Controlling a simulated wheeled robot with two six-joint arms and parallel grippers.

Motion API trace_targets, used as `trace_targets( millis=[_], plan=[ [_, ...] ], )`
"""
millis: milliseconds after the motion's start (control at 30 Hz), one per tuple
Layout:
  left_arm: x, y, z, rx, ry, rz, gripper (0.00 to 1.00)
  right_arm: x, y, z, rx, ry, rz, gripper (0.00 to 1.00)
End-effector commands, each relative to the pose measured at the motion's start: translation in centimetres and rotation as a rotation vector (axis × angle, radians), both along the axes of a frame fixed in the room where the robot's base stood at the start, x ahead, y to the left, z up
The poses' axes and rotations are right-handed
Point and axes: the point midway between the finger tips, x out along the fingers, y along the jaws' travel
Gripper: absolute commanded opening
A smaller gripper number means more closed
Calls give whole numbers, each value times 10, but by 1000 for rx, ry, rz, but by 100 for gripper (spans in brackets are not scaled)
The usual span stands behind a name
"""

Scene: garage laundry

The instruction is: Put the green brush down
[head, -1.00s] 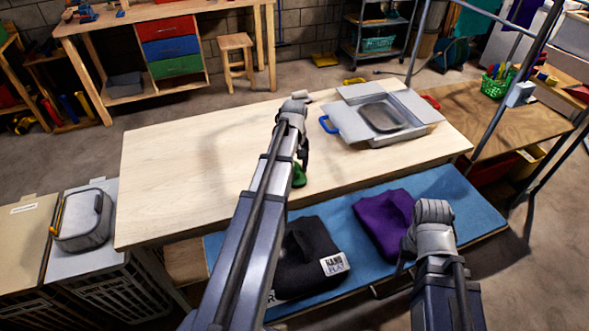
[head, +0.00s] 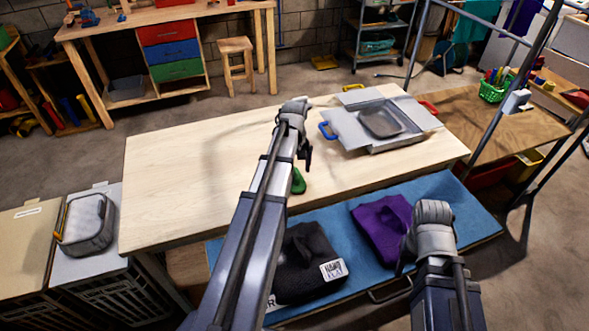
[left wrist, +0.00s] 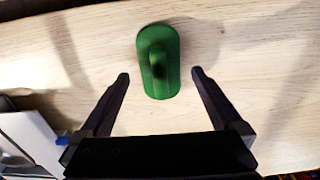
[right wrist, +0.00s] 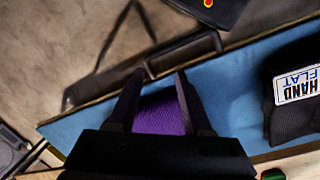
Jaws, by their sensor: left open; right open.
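The green brush (head: 298,182) lies on the pale wooden table (head: 180,180), near its front edge and partly hidden behind my left arm in the head view. In the left wrist view the brush (left wrist: 158,62) rests flat on the wood with its handle on top. My left gripper (left wrist: 160,75) is open, its two fingers apart on either side of the brush's near end and not touching it. In the head view my left gripper (head: 306,155) is mostly hidden by its own wrist. My right gripper (right wrist: 157,72) is open above the purple cloth (right wrist: 160,112), holding nothing.
A grey box with open flaps (head: 350,130) stands at the table's back right. A blue mat (head: 455,200) on a lower front shelf bears the purple cloth and a black cloth (head: 305,265). A grey case (head: 85,225) sits at left. The table's left half is clear.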

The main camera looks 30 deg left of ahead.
Motion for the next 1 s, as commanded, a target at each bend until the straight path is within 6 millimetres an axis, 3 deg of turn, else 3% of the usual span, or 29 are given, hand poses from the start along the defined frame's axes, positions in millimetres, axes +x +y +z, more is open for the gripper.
trace_targets(
  millis=[33, 500, 700, 1000],
  plan=[
    [0, 0, 15, 0, 0, 0, 100, 0, 0, 15, 0, 0, 0, 50],
    [0, 0, 84, 0, 0, 0, 100, 0, 0, 84, 0, 0, 1, 50],
    [0, 1, 95, 0, 0, 0, 100, 0, 0, 95, 0, 0, 2, 50],
    [0, -1, 94, 0, 0, -4, 100, 0, 0, 94, 0, 0, 2, 50]
  ],
)
